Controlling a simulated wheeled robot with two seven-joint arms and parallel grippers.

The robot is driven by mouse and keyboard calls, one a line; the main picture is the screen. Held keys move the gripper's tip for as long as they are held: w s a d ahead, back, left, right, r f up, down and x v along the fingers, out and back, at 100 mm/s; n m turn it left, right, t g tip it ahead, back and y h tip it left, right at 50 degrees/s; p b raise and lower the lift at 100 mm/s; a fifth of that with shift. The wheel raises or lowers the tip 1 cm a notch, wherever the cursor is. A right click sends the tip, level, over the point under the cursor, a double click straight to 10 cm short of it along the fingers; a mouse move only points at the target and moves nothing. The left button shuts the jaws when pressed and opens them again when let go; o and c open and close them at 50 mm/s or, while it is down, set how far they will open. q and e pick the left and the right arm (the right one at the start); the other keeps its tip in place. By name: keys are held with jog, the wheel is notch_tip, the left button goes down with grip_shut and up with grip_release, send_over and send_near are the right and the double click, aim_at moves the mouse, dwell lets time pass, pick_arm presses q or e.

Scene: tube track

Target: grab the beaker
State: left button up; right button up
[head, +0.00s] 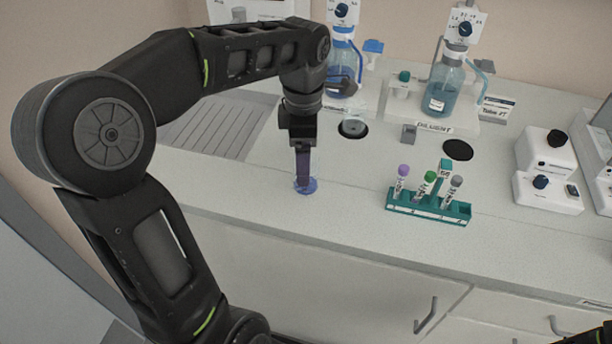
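A small clear glass vessel (353,127), which looks like a beaker, stands at the black round spot below the left dispenser bottle. My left gripper (304,180) points straight down over the counter, to the left of and nearer than that vessel. At its fingertips is a blue, see-through round piece (312,187) at counter level. The fingers overlap it, and I cannot tell whether they are shut on it or what it is. Only a dark piece, perhaps of my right arm, shows at the bottom right corner; no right gripper can be made out.
A teal rack (427,208) with several capped tubes stands to the right. Two dispenser bottles (446,85) stand at the back, with a second black spot (458,150) in front. White devices (547,185) stand at right. The counter (345,205) between gripper and rack is clear.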

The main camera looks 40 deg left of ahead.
pick_arm(q)
jog(key=shift+f, duration=0.3)
jog(key=shift+d+f+p, duration=0.1)
jog(key=shift+f+p, duration=0.35)
jog(key=shift+f, duration=2.15)
jog(key=c, duration=1.4)
notch_tip(320, 180, up, 10)
jog(key=shift+r+b, duration=0.1)
jog(key=shift+b, duration=0.2)
